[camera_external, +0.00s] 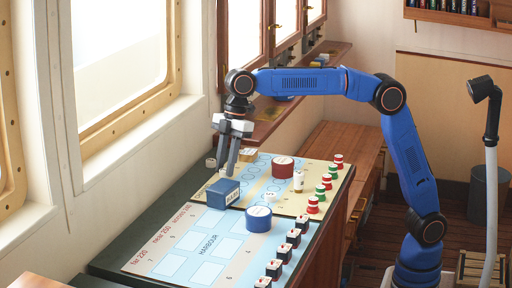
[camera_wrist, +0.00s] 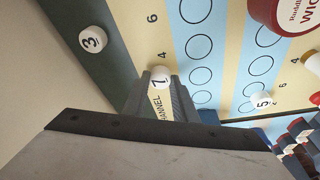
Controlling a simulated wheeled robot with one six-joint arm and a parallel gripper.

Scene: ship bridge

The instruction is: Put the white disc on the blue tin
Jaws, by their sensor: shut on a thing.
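My gripper (camera_external: 228,170) points down over the far left part of the chart board. It is shut on a white disc (camera_wrist: 160,77) marked 7, which shows between the fingertips in the wrist view. The held disc also shows in the external view (camera_external: 223,172), small and partly hidden by the fingers. The blue tin (camera_external: 258,219) is round with a pale label on top. It stands upright near the middle of the board, right of and nearer than my gripper, with nothing on its top.
White disc 3 (camera_wrist: 93,39) lies on the dark table edge, and white disc 5 (camera_wrist: 262,100) lies on the board. A blue box (camera_external: 222,194) stands between my gripper and the blue tin.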

